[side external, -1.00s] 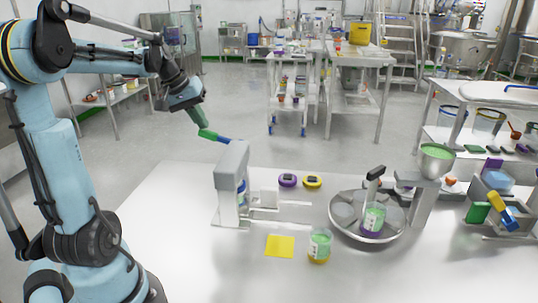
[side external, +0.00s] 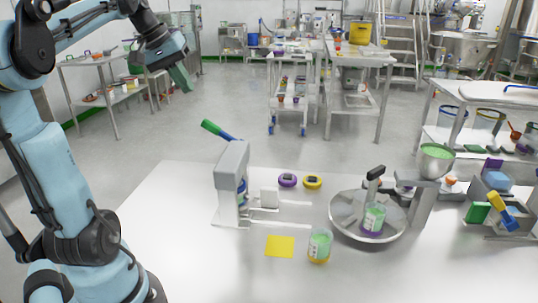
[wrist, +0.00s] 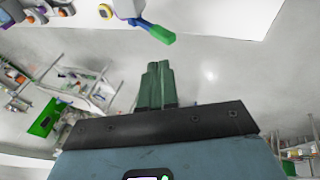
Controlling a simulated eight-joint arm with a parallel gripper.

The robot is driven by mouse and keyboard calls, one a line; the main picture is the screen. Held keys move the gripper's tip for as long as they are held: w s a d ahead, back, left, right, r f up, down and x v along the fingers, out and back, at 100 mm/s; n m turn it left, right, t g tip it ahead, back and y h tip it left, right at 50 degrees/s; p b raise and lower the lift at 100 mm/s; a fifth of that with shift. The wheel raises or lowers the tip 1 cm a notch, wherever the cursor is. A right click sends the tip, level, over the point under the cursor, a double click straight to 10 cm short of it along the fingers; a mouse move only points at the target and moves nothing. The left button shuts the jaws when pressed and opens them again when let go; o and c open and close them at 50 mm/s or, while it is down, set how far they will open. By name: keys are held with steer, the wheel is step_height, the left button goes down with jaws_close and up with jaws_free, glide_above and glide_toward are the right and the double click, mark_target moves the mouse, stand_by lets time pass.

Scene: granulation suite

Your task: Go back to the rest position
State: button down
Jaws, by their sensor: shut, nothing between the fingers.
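My gripper (side external: 181,78) is at the upper left in the side external view, raised and well clear of the table, with its green fingers pointing down. In the wrist view its green fingers (wrist: 157,68) are together, with nothing between them. The grey press-like device (side external: 232,165) stands on the table. Its lever with a green grip (side external: 211,127) and blue shaft sticks up to the left, apart from my gripper. The green and blue lever also shows in the wrist view (wrist: 161,34), beyond my fingertips.
The white table (side external: 170,230) holds a yellow square (side external: 280,246), a jar with green contents (side external: 319,245), purple (side external: 287,180) and yellow (side external: 312,182) rings, and a round metal dish (side external: 345,228) with another jar. A shelved side table (side external: 105,70) stands behind my arm.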

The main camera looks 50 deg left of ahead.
steer(key=w+d+f+m, duration=0.1)
steer(key=d+f, duration=0.1)
steer(key=d, duration=0.2)
steer(key=w+d+f+m, duration=0.1)
steer(key=d+f+m, duration=0.1)
steer(key=d, duration=0.3)
steer(key=w+d+f+m, duration=0.1)
steer(key=d+f, duration=0.1)
steer(key=d, duration=0.2)
steer(key=shift+w+d+f+y, duration=0.15)
steer(key=shift+w+f+y, duration=0.1)
steer(key=shift+w+y, duration=0.1)
steer(key=s+d+f+m+t, duration=0.2)
steer(key=d+f+m, duration=0.4)
steer(key=d, duration=0.8)
step_height(320, 180, down, 3)
steer(key=shift+s+f, duration=0.2)
steer(key=shift+s, duration=0.1)
